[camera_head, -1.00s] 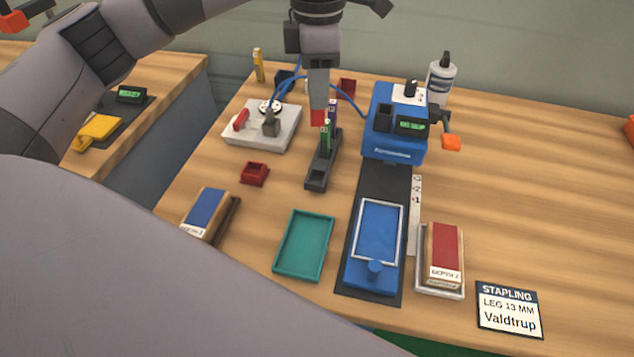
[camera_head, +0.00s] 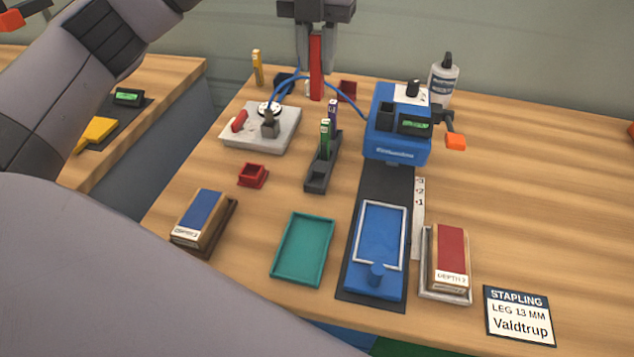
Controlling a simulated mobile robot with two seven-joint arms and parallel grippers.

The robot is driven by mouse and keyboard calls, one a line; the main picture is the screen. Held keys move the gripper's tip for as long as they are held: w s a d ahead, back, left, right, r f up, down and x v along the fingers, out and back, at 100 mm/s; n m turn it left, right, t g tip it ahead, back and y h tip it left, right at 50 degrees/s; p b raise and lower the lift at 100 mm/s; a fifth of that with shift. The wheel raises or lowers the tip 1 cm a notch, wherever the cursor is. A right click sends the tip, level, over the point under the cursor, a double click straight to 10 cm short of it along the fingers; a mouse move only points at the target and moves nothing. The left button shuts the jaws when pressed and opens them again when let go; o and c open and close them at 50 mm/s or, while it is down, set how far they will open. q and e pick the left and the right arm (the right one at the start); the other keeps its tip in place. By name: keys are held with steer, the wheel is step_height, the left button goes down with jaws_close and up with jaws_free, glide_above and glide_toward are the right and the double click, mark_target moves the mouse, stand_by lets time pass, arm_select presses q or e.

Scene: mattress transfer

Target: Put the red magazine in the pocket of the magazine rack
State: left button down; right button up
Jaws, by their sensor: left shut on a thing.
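My left gripper (camera_head: 316,45) is shut on the red magazine (camera_head: 316,75), a narrow red bar held upright, pointing down. It hangs in the air, and in the picture it appears above and behind the magazine rack (camera_head: 317,182), apart from it. The rack is a long dark grey holder on the table. A green magazine (camera_head: 325,140) and a purple one (camera_head: 333,112) stand upright in it. The pocket at its near end looks empty. My right gripper is out of view.
A blue stapling machine (camera_head: 395,140) stands right of the rack, with a white bottle (camera_head: 443,82) behind. A grey plate with a blue hose (camera_head: 260,130) lies left. A small red tray (camera_head: 252,175), teal tray (camera_head: 303,282) and blue fixture (camera_head: 380,240) lie nearer.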

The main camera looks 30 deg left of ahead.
mark_target(317, 98)
arm_select(q)
step_height(317, 98, down, 20)
steer(key=shift+r+b, duration=0.1)
steer(key=shift+b, duration=0.4)
steer(key=shift+f, duration=0.2)
steer(key=c, duration=1)
jaws_free()
steer(key=shift+o, duration=0.2)
step_height(317, 98, up, 12)
steer(key=shift+r, duration=0.2)
